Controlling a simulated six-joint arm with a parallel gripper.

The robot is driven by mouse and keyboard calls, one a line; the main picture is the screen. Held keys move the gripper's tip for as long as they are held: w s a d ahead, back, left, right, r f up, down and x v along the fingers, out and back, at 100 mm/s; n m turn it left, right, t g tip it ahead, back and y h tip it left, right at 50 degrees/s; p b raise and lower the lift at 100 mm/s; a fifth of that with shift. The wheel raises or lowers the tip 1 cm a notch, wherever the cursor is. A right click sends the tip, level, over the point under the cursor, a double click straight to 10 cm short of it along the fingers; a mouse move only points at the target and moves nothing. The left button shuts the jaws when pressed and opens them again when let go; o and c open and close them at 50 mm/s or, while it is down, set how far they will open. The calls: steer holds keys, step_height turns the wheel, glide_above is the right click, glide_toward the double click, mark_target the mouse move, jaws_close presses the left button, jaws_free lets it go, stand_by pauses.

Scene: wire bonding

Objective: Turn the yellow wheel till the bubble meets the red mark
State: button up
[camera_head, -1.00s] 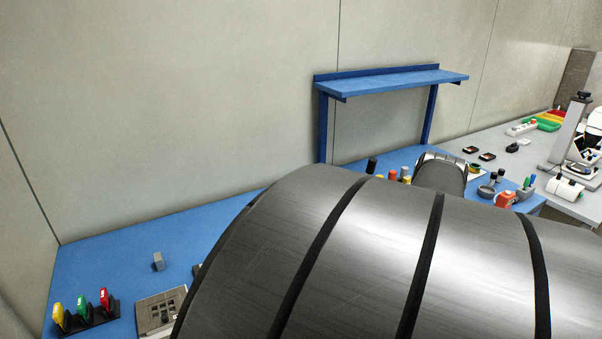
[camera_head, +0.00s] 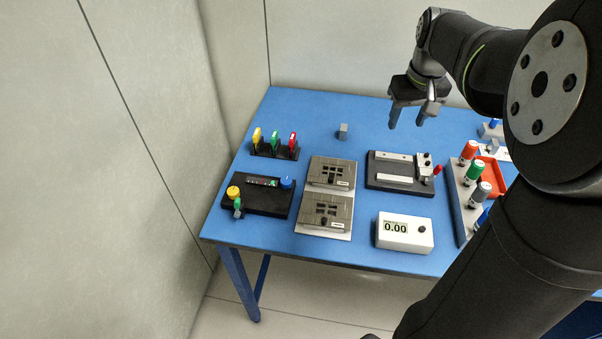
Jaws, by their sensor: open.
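The yellow wheel (camera_head: 233,191) sits on the left end of a black base (camera_head: 252,207) at the table's left side. A narrow dark window (camera_head: 262,181) with green and red in it lies between the wheel and a blue knob (camera_head: 286,183). The bubble and the red mark are too small to tell apart. A small green part (camera_head: 238,204) stands in front of the wheel. My gripper (camera_head: 407,121) is open and empty, fingers down, above the back of the table, well right of the wheel.
Behind the base stands a rack (camera_head: 275,150) with yellow, green and red pieces. To its right are two grey fixtures (camera_head: 331,172), a black jig (camera_head: 401,171), a white meter reading 0.00 (camera_head: 404,231) and a marker rack (camera_head: 462,200). A grey block (camera_head: 342,131) stands behind.

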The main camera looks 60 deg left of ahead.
steer(key=s+a+n, duration=0.5)
steer(key=s+a, duration=0.5)
steer(key=n+g+h, duration=0.1)
steer(key=n, duration=0.8)
glide_toward(233, 190)
step_height(233, 190, down, 8)
steer(key=shift+f, duration=0.25)
steer(key=shift+a, duration=0.1)
steer(key=c, duration=1)
